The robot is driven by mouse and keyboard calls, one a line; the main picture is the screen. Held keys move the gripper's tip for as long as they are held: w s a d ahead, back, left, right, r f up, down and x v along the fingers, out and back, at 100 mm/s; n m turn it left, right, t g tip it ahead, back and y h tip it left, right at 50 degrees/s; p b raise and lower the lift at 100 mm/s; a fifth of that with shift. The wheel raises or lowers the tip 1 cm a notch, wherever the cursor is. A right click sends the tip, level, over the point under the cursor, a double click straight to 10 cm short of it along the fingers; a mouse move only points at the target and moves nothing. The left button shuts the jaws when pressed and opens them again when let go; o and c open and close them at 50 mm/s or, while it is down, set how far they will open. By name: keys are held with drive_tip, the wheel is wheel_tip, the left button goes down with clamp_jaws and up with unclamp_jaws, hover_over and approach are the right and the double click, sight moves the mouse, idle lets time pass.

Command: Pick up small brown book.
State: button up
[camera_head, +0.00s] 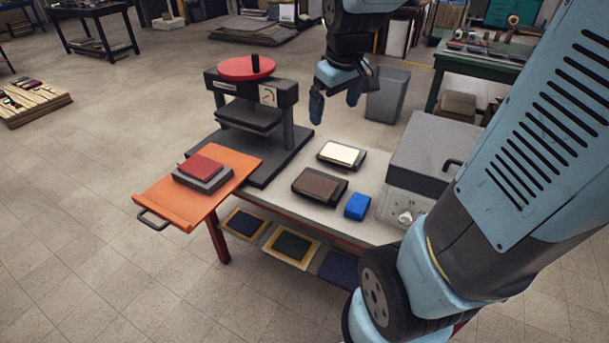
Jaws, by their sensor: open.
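A small brown book (319,186) lies flat on a dark base on the grey worktable (285,203), near the middle of the table. My gripper (337,107) hangs above the back of the table, pointing down. Its two fingers are apart with nothing between them. It is above and behind the brown book in the picture, clear of it. Nothing covers the book.
A cream book (341,153) lies behind the brown one, and a blue block (357,206) sits to its right. A press (252,115) stands at left, with a red book (200,167) on an orange board (167,203). A grey box (432,152) stands at right.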

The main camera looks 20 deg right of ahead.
drive_tip(key=w+f+n+g, duration=0.2)
drive_tip(key=w+f, duration=0.5)
drive_tip(key=f, duration=0.1)
drive_tip(key=n+g, duration=0.1)
drive_tip(key=n, duration=0.2)
hover_over(316, 184)
wheel_tip(316, 184, down, 10)
wheel_tip(316, 184, down, 9)
drive_tip(key=shift+w+r, duration=0.15)
drive_tip(key=shift+f, duration=2.65)
drive_tip(key=c, duration=0.8)
